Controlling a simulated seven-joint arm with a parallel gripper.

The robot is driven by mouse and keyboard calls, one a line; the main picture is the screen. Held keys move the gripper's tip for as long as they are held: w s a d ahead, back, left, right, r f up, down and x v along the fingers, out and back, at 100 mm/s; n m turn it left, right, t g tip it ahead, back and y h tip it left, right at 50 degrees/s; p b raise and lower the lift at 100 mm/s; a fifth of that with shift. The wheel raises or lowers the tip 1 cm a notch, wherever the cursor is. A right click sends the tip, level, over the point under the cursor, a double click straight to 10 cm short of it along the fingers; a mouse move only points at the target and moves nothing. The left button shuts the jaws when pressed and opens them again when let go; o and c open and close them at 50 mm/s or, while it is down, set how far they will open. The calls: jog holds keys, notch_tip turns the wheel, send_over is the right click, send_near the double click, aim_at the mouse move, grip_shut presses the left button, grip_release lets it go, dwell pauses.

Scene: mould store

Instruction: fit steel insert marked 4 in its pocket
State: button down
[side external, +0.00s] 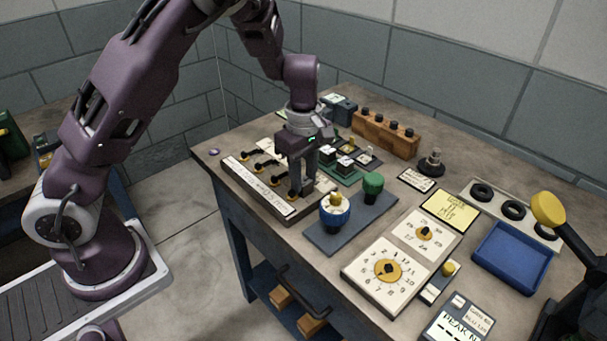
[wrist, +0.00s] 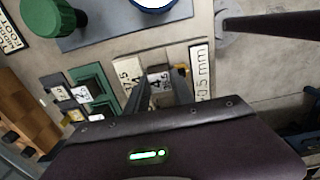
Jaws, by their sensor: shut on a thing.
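My gripper (side external: 299,188) points down over the front right end of a pale board (side external: 228,164). In the wrist view, the fingers (wrist: 160,95) are close together around a small pale-topped block (wrist: 158,77). Its mark looks like a 4, so it appears to be the steel insert; the fingers hide most of it. I cannot tell whether it sits in a pocket or is above one.
Close to the right of my gripper are a blue cup (side external: 334,218) and a green knob (side external: 372,184) on a grey plate (side external: 316,237). A wooden block (side external: 386,138) with black knobs stands behind. A blue tray (side external: 513,261) and dial panel (side external: 366,286) lie further right.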

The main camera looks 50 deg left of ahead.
jog(key=shift+f, duration=0.35)
dwell(1.1)
jog(key=shift+r, duration=0.3)
dwell(1.4)
jog(key=c, duration=1)
grip_release()
jog(key=shift+s+f, duration=0.1)
jog(key=c, duration=0.4)
jog(key=shift+o, duration=1.2)
